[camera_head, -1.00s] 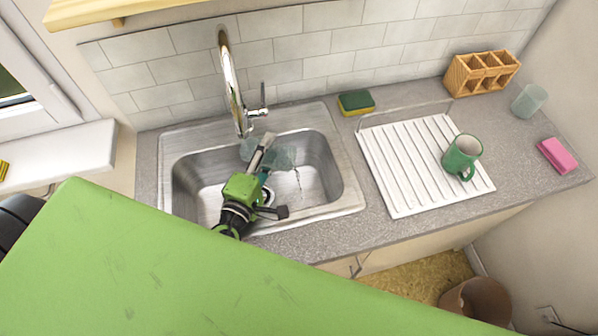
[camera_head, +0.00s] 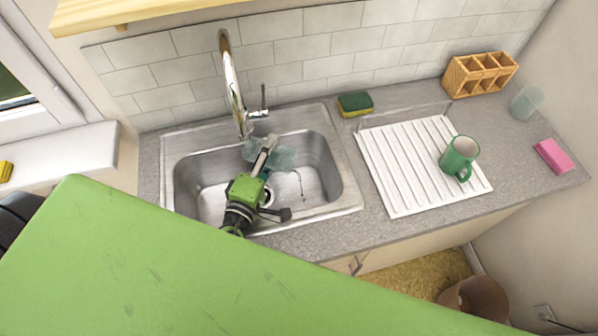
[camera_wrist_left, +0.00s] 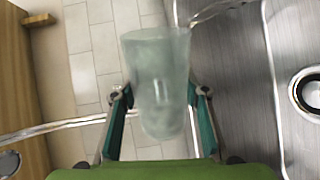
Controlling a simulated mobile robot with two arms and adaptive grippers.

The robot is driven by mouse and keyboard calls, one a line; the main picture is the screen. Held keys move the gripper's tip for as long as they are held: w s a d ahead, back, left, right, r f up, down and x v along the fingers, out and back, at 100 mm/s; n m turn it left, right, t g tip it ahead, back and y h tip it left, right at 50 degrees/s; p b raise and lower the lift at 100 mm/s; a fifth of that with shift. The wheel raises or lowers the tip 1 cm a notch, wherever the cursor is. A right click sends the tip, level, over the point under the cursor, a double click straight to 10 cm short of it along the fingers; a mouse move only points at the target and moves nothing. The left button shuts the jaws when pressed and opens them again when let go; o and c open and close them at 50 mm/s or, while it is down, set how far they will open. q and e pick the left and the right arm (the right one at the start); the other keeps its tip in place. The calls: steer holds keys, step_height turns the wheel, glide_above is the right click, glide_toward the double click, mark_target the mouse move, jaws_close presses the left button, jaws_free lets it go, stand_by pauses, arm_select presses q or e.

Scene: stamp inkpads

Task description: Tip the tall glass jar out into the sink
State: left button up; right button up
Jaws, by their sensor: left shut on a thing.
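The tall glass jar (camera_head: 283,158) is pale, see-through and tilted well over above the sink (camera_head: 327,170). My left gripper (camera_head: 265,152) is shut around it, with the jar's glass showing on both sides of the fingers. In the left wrist view the jar (camera_wrist_left: 157,75) sits between the two green-sided fingers (camera_wrist_left: 160,100), its wide end toward the top of the picture. A thin dark streak shows in the basin below the jar; I cannot tell whether it is falling liquid. My right gripper is not in view.
The chrome tap (camera_head: 231,80) rises just behind the jar. A white drainer (camera_head: 400,175) with a green mug (camera_head: 459,157) stands right of the sink. A sponge (camera_head: 355,104), wooden holder (camera_head: 480,74), glass (camera_head: 526,101) and pink block (camera_head: 554,155) sit on the counter.

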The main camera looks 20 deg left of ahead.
arm_select(q)
steer(key=shift+d+r+m+p, duration=0.1)
steer(key=shift+r+m+p, duration=0.3)
steer(key=shift+p, duration=0.2)
